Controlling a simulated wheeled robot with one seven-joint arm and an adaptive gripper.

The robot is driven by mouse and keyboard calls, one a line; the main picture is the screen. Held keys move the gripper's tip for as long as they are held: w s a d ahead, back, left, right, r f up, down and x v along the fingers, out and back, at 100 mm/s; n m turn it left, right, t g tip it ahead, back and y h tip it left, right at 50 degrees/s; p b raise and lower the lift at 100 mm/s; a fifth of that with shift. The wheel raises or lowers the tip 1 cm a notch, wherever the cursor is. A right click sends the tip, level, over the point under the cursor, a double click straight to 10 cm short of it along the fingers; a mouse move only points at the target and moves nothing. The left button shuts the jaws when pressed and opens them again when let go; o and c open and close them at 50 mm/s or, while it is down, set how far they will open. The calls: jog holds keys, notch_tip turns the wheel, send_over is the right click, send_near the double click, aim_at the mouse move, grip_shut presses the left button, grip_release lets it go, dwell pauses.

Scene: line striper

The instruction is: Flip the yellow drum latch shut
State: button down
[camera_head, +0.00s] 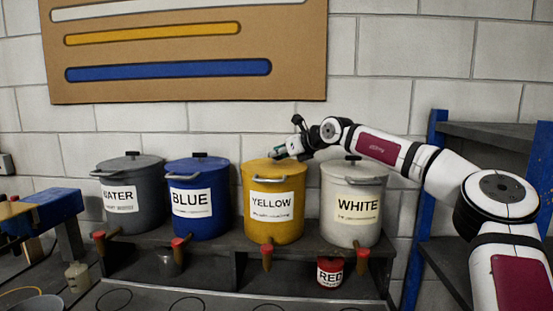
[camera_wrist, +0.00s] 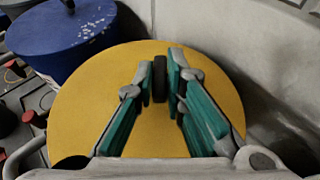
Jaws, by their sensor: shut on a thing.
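The yellow drum (camera_head: 273,222), labelled YELLOW, stands third from the left on the bench. A grey curved bar (camera_head: 268,180), perhaps its latch, crosses its front just below the lid. My gripper (camera_head: 287,154) is over the drum's lid, coming from the right. In the wrist view the yellow lid (camera_wrist: 80,105) lies under the teal fingers. The gripper (camera_wrist: 161,78) is shut on the black lid handle (camera_wrist: 159,80), which stands between the fingertips. Whether the latch is open or closed cannot be told.
The blue drum (camera_head: 197,215) and grey water drum (camera_head: 125,205) stand to the left, the white drum (camera_head: 350,222) close to the right. A small red pot (camera_head: 329,272) sits below. A block wall is behind; blue-posted shelving (camera_head: 428,200) stands right.

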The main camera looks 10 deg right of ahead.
jog(key=shift+w+d+f+n+g+y+b, duration=0.2)
jog(key=shift+n+g+y+b, duration=0.25)
jog(key=shift+n+y+b, duration=0.45)
jog(key=shift+w+d+f+n+g+y+b, duration=0.15)
jog(key=shift+n+g+y+b, duration=0.3)
jog(key=shift+b, duration=0.7)
jog(key=shift+a+r+n+g+y+b, duration=0.15)
jog(key=shift+n+g+y+b, duration=0.2)
jog(key=shift+n+g+b, duration=0.3)
jog(key=shift+s+b, duration=0.1)
jog(key=shift+b, duration=0.2)
jog(key=c, duration=1.6)
grip_release()
jog(key=shift+c, duration=0.2)
jog(key=shift+r, duration=0.1)
jog(key=v, duration=1.2)
